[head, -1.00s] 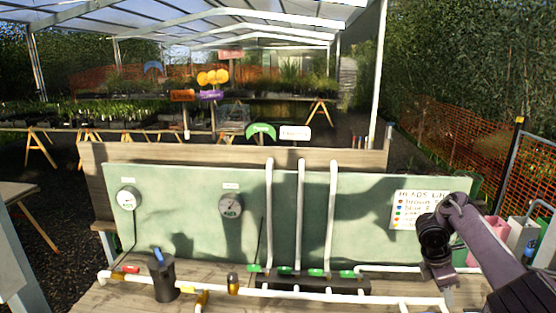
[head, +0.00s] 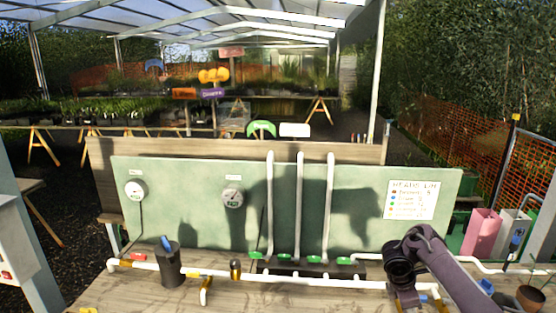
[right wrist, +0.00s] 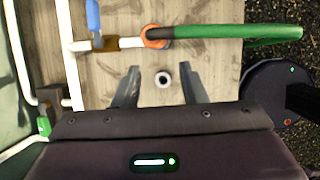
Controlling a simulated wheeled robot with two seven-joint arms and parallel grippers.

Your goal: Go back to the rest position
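My right arm enters the head view from the lower right. Its wrist hangs over the right part of the bench, and its gripper points down near the bottom edge. In the right wrist view my right gripper (right wrist: 161,84) has its two fingers spread apart with nothing held between them. My left gripper is not in view.
The wooden bench (head: 130,290) carries white pipes, green-handled valves (head: 314,259) and a dark cup (head: 169,266). A green panel (head: 300,215) stands behind. A green hose (right wrist: 215,32) lies ahead of the right gripper. A plant pot (head: 531,298) stands at right.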

